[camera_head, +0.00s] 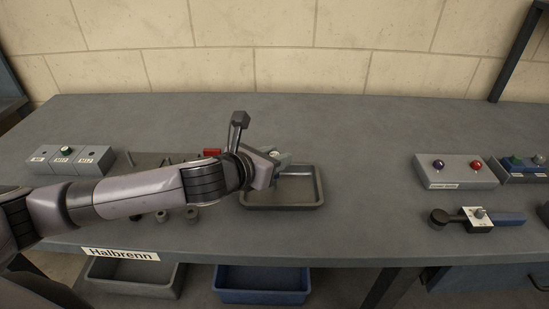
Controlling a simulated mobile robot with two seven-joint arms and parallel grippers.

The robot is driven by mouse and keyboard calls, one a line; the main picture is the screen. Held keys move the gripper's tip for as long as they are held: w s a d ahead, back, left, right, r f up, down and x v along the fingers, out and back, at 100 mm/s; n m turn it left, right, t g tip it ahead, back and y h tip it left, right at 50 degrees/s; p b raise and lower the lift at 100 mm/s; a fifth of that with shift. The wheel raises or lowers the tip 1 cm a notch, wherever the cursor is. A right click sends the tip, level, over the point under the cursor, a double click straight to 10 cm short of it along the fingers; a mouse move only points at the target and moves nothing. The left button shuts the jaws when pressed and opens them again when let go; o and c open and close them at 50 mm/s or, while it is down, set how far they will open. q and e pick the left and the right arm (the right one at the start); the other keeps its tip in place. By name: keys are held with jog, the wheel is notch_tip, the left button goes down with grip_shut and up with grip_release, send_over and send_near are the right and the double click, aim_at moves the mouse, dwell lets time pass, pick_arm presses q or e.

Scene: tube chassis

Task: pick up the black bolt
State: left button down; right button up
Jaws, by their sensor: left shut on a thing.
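My left gripper (277,158) is over the back part of a shallow grey tray (283,206). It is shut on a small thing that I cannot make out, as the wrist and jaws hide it. No black bolt can be told for certain. Small dark parts (192,212) lie on the table in front of my left forearm, and thin dark parts (165,161) lie behind it; they are too small to identify. My right gripper is not in view.
A blue bin (262,296) sits below the table (355,190). The table's middle right is clear.

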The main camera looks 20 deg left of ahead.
aim_at(274, 154)
pick_arm(q)
notch_tip(274, 154, up, 20)
jog(key=p, duration=0.3)
jog(key=shift+d+f, duration=0.1)
dwell(0.4)
